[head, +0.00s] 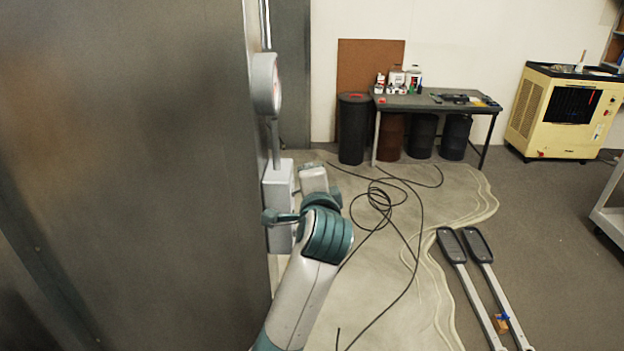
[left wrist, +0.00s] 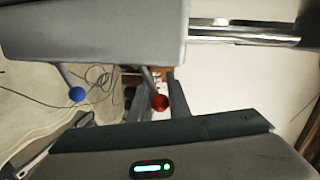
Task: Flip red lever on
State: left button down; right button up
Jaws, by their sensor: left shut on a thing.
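The grey lever box (head: 279,205) is mounted on the side of the large metal wall in the head view. In the left wrist view the box (left wrist: 95,30) fills the top. A red-knobbed lever (left wrist: 159,102) and a blue-knobbed lever (left wrist: 76,94) stick out of it. My left gripper (left wrist: 160,100) is at the red lever, its fingers on either side of the knob, shut on it. The blue lever is clear of the fingers, to the left. In the head view my left arm reaches up to the box and hides the levers. My right gripper is not in view.
A round gauge (head: 266,84) sits on a pipe above the box. Black cable (head: 385,205) lies on the floor to the right. Two long bars with dark ends (head: 468,262) lie at lower right. A workbench (head: 440,102) and a yellow machine (head: 560,112) stand far back.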

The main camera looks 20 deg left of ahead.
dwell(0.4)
pick_arm(q)
jog(key=c, duration=1.9)
grip_release()
jog(key=shift+c, duration=0.2)
jog(key=shift+s, duration=0.15)
jog(key=b+v, duration=0.3)
jog(key=v, duration=0.4)
jog(key=shift+s, duration=0.15)
jog(key=shift+d+r, duration=0.1)
